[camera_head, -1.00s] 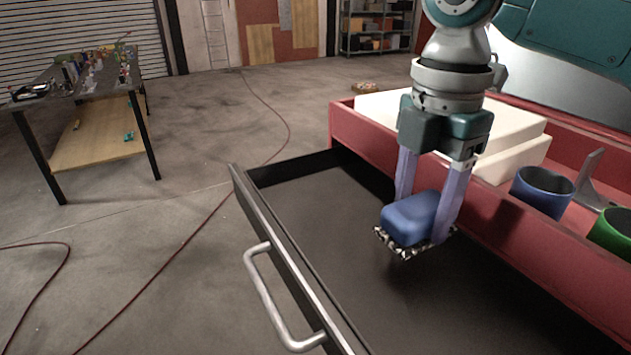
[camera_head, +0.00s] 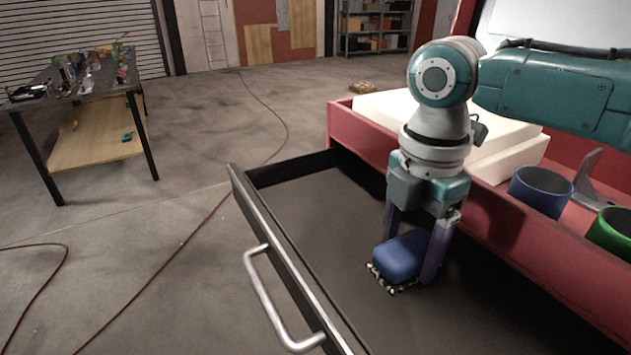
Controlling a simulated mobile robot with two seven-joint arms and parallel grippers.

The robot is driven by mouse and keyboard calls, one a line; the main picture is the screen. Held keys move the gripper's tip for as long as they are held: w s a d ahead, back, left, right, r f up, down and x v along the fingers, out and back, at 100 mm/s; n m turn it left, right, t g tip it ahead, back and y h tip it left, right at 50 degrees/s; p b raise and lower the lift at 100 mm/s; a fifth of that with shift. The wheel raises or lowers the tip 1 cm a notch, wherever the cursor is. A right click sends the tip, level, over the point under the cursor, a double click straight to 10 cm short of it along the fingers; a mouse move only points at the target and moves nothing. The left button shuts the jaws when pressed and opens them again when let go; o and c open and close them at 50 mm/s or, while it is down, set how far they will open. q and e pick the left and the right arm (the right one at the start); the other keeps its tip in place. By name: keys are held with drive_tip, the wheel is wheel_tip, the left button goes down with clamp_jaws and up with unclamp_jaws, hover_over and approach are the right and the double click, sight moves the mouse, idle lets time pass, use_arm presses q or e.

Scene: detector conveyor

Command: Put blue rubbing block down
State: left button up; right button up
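The blue rubbing block (camera_head: 401,257) has a smooth blue top and a rough, dark and light speckled underside edge. It is low inside the open drawer (camera_head: 320,215), over the dark drawer floor. I cannot tell for sure whether its underside touches the floor. My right gripper (camera_head: 408,262) points down from above with a purple finger on each side of the block, shut on it. The far finger is partly hidden behind the block. My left gripper is not in view.
The drawer's silver handle (camera_head: 272,305) faces the left front. A red tray (camera_head: 480,215) behind holds white blocks (camera_head: 510,160), a blue cup (camera_head: 541,192) and a green cup (camera_head: 612,232). Drawer floor left of the block is clear. A cluttered table (camera_head: 95,150) stands far left.

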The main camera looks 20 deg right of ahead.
sight(410, 245)
drive_tip(key=shift+o, duration=1.2)
drive_tip(key=shift+r, duration=0.15)
wheel_tip(410, 245, up, 12)
